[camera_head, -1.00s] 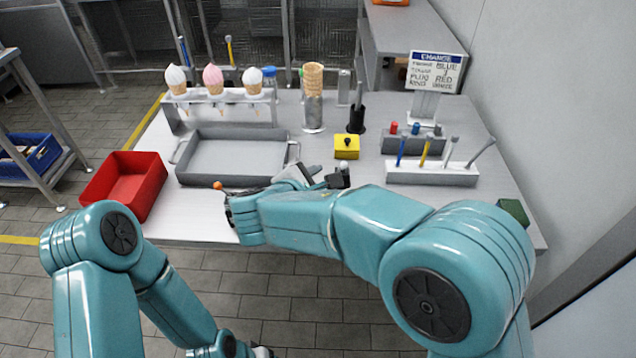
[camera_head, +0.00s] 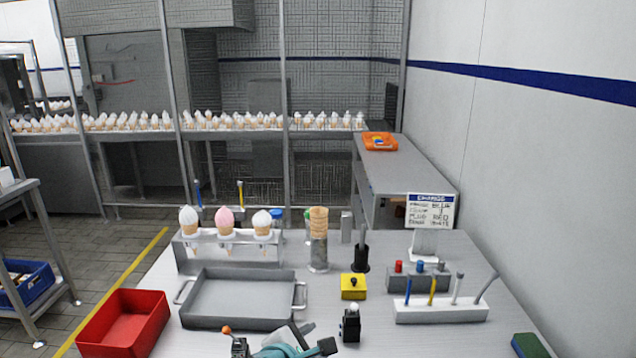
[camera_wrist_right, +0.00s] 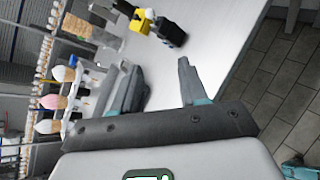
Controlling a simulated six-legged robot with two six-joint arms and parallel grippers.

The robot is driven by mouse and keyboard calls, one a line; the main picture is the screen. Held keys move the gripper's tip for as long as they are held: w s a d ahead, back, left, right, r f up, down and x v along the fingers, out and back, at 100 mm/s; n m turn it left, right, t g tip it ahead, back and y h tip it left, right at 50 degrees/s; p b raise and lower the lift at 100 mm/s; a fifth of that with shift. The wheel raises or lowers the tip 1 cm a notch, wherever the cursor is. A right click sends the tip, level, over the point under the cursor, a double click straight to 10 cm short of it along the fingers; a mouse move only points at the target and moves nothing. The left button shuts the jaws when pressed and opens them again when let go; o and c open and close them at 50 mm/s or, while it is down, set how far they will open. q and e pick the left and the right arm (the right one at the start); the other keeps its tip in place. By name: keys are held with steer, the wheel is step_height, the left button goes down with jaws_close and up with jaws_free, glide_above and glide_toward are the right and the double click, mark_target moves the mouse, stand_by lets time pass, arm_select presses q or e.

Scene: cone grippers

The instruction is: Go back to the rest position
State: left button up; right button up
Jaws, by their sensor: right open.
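My right gripper (camera_head: 302,342) shows at the bottom edge of the head view, near the front of the white workbench (camera_head: 395,343). Only its end and a bit of teal arm are in frame. In the right wrist view its two fingers (camera_wrist_right: 160,75) stand apart with nothing between them. The bench top shows beyond them, with the yellow block (camera_wrist_right: 139,22) ahead of the fingers. My left arm and gripper are not in view.
A red bin (camera_head: 123,345) and grey tray (camera_head: 240,321) are at the left. The ice-cream rack (camera_head: 215,262), cone stack (camera_head: 319,222), yellow block (camera_head: 353,289), small black stand (camera_head: 350,326) and white tool holder (camera_head: 440,313) stand around the bench.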

steer(key=s+d+f+m+g+y, duration=0.25)
steer(key=s+f+g, duration=0.35)
steer(key=f, duration=0.6)
steer(key=s+d+f+m+g+y, duration=0.2)
steer(key=s+d+f+m+g, duration=0.2)
steer(key=s+f, duration=0.6)
steer(key=s+d+f+m+y, duration=0.5)
steer(key=s+f+m, duration=0.5)
steer(key=m, duration=0.8)
steer(key=shift+s+d+f, duration=0.2)
steer(key=shift+s+d, duration=0.15)
steer(key=shift+s, duration=0.75)
steer(key=shift+m, duration=0.25)
